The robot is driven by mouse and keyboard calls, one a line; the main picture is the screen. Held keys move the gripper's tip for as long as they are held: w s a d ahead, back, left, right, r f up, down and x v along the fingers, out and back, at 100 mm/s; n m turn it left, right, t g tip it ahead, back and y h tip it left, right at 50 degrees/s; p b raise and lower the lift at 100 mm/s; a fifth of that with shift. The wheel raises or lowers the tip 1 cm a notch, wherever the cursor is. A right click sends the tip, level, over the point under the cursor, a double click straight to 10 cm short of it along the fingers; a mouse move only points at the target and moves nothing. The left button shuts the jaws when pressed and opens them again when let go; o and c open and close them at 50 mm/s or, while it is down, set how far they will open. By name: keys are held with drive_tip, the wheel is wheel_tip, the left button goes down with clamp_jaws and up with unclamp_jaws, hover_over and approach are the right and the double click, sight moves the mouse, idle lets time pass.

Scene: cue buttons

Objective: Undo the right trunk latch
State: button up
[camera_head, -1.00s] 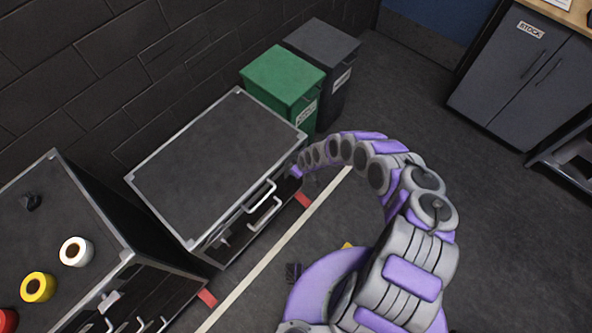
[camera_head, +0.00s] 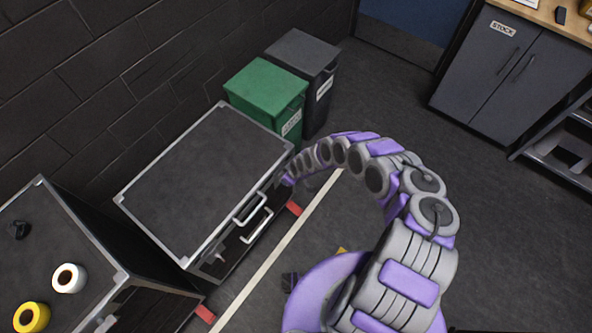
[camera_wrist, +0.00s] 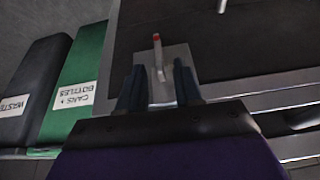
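The black trunk (camera_head: 205,180) with metal edges stands closed against the wall. My gripper (camera_head: 287,181) is at the right end of its front face. In the wrist view, the right latch has a pale metal plate (camera_wrist: 166,88) and a thin lever with a red tip (camera_wrist: 157,50). My gripper (camera_wrist: 158,88) is open, with one dark finger on each side of the latch. I cannot tell whether the fingers touch it. In the head view my gripper hides this latch. The left latch (camera_head: 217,258) shows on the trunk's front.
A white handle (camera_head: 255,218) is on the trunk's front between the latches. A green bin (camera_head: 265,95) and a dark bin (camera_head: 305,65) stand right of the trunk. Another black case (camera_head: 60,235) with tape rolls is at left.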

drive_tip(key=p+v, duration=0.8)
drive_tip(key=v, duration=0.5)
drive_tip(key=shift+r, duration=0.2)
drive_tip(key=shift+d, duration=0.1)
